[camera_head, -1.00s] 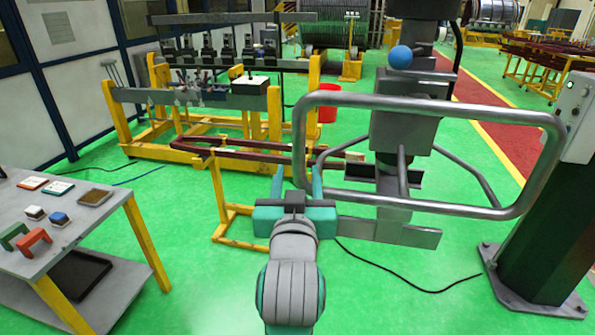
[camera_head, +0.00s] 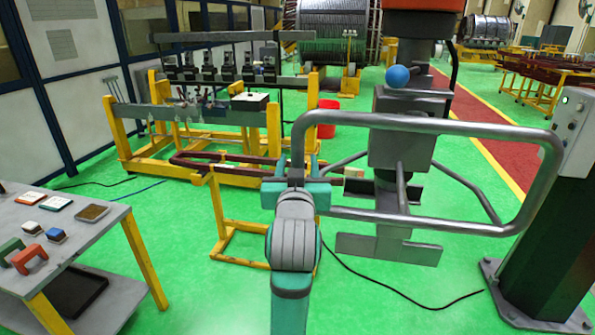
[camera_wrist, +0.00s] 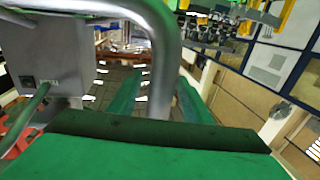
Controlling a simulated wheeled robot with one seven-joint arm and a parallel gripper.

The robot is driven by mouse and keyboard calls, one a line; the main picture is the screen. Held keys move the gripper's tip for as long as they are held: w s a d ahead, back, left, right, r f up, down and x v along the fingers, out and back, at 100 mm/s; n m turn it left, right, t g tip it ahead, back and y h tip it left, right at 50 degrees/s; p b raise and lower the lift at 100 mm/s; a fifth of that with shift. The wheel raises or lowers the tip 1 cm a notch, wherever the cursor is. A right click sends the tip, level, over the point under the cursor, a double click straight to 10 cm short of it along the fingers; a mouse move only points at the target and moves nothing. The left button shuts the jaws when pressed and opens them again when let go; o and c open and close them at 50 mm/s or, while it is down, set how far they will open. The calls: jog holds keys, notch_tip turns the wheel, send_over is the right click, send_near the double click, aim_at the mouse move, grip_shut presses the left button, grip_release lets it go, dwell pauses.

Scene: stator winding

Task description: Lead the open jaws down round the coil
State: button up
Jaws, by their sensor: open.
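The coil (camera_head: 205,162) is a long, narrow, dark red-brown loop on a yellow stand (camera_head: 221,212), left of centre in the head view. Its right end passes behind my gripper and the steel tube. My gripper (camera_head: 297,167) has two teal fingers, open and apart, pointing away from the camera at the coil's right part. In the wrist view my open gripper (camera_wrist: 158,98) shows both green fingers with no coil clearly visible between them. I cannot tell whether the jaws are above the coil or around it.
A bent steel tube frame (camera_head: 430,121) on a grey machine (camera_head: 408,141) appears between my fingers in both views; its depth is unclear. A blue ball (camera_head: 398,77) sits above it. A tool table (camera_head: 98,245) stands left, a dark post (camera_head: 540,215) right. Green floor is open in front.

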jog(key=shift+w, duration=0.2)
grip_shut()
dwell(1.3)
dwell(0.3)
dwell(1.7)
